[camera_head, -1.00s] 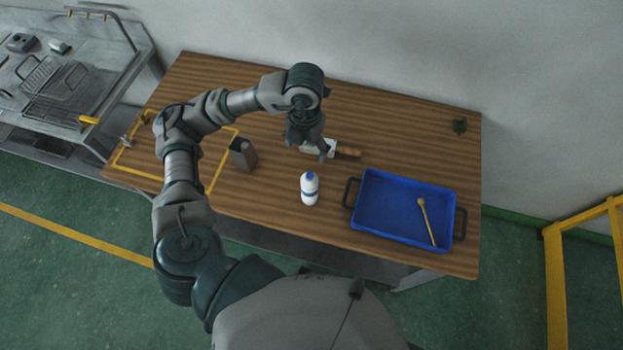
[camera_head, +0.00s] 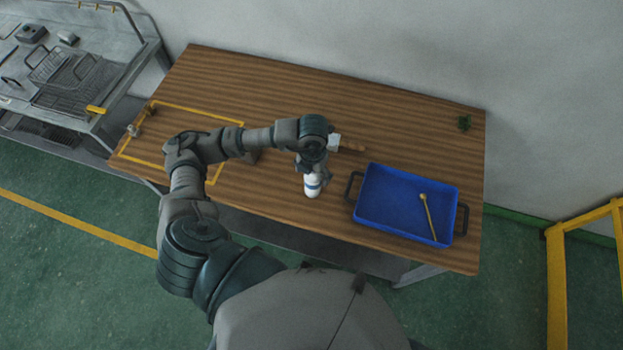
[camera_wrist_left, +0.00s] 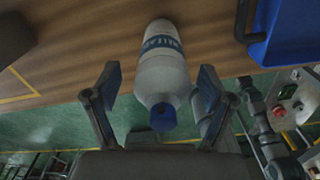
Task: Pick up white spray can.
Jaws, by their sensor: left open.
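The white spray can (camera_head: 312,187) stands on the wooden table, left of the blue tray. It has a blue band and a blue cap; in the head view its top is hidden by my left gripper (camera_head: 311,170). In the left wrist view the can (camera_wrist_left: 162,75) shows with its blue cap toward the camera. My left gripper (camera_wrist_left: 155,100) is open, with one finger on each side of the can's cap end, and gaps show between the fingers and the can. My right gripper is not in view.
The blue tray (camera_head: 365,217) with a wooden-handled tool (camera_head: 428,215) lies right of the can. A brush-like tool (camera_head: 345,145) lies behind my left wrist. A dark grey block (camera_wrist_left: 12,38) stands left of the can.

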